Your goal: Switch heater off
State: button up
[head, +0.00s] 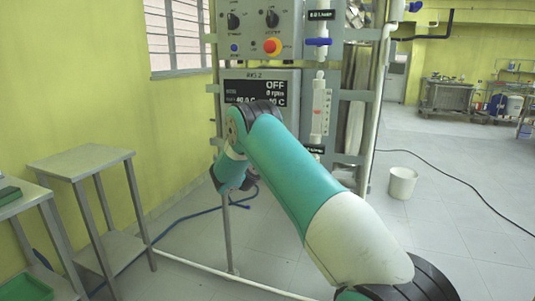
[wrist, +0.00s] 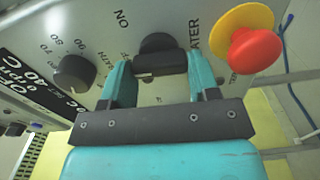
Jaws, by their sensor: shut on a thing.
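In the wrist view my gripper (wrist: 160,70) has its two teal fingers on either side of a black rotary knob (wrist: 160,47) and is shut on it. The knob is on a grey panel (wrist: 95,38) with the word HEATER, partly covered, to its right. ON is printed at its upper left, and a partly hidden label is beside the left finger. A small white mark shows on the knob's lower edge; which setting it points to I cannot tell. In the head view my arm hides the gripper and this knob.
A red mushroom button (wrist: 255,50) on a yellow base is close right of the gripper. A scaled black dial (wrist: 74,73) is left of it. In the head view a display (head: 257,90) reads OFF. A steel side table (head: 75,162) stands left; a bucket (head: 402,182) stands right.

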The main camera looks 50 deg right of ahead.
jog(key=shift+f+n, duration=0.1)
jog(key=shift+n, duration=0.4)
jog(key=o, duration=0.9)
jog(key=b+v, duration=0.7)
jog(key=v, duration=1)
jog(key=shift+a, duration=0.25)
jog(key=shift+s, duration=0.1)
